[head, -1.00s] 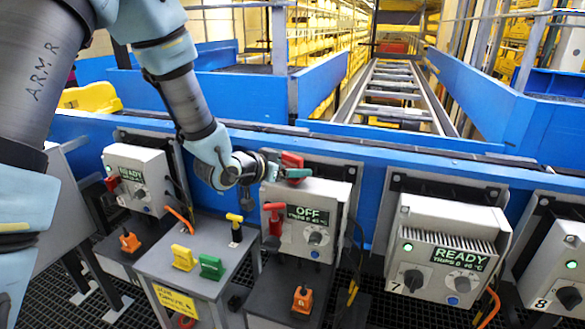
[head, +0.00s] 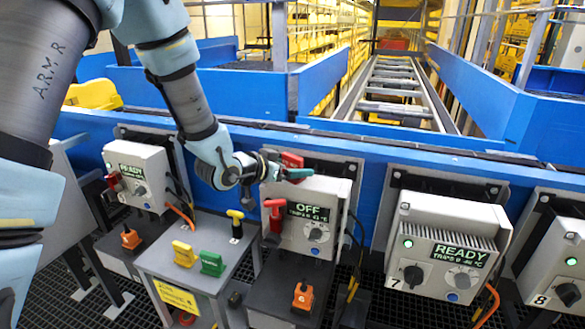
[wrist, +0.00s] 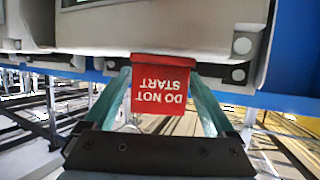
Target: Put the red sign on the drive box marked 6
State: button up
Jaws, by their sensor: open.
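The red sign (head: 292,159) is at the top of the drive box reading OFF (head: 335,192). In the wrist view the sign (wrist: 161,92) reads DO NOT START upside down, and its folded edge touches the light grey box edge. My gripper (head: 295,164) is at the top left of that box. In the wrist view my gripper (wrist: 160,76) is open, with a teal finger on each side of the sign and gaps between. The OFF box stands directly left of the box marked 7 (head: 446,222); I cannot read its own number.
A red handle (head: 275,213) sticks out at the OFF box's left front. A grey stand (head: 212,262) holds a yellow block (head: 184,254), a green block (head: 212,263) and a yellow-handled piece (head: 235,218). A READY box (head: 133,185) is at left, box 8 (head: 552,291) at right.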

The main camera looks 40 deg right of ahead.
jog(key=shift+a+r+b, duration=0.2)
jog(key=shift+a+b, duration=0.15)
jog(key=shift+b, duration=0.05)
jog(key=b+v, duration=0.3)
jog(key=v, duration=0.8)
jog(key=shift+a+r, duration=0.1)
jog(key=shift+a, duration=0.1)
jog(key=w+a+f+n+t+y, duration=0.25)
jog(key=w+a+y, duration=0.2)
jog(key=a, duration=0.45)
jog(key=w+a+f+n+t+y, duration=0.2)
jog(key=w+a+n+y, duration=0.15)
jog(key=w+a, duration=0.4)
jog(key=s+a+n+g+y, duration=0.2)
jog(key=s+a+n, duration=0.2)
jog(key=a, duration=0.6)
jog(key=s+a+f+n+g+y, duration=0.1)
jog(key=s+a+n+g+y, duration=0.2)
jog(key=a, duration=0.8)
jog(key=s+n, duration=0.1)
jog(key=s, duration=0.1)
jog(key=shift+s+f+n, duration=0.2)
jog(key=shift+s+n, duration=0.1)
jog(key=shift+n, duration=0.1)
jog(key=shift+w+a, duration=0.1)
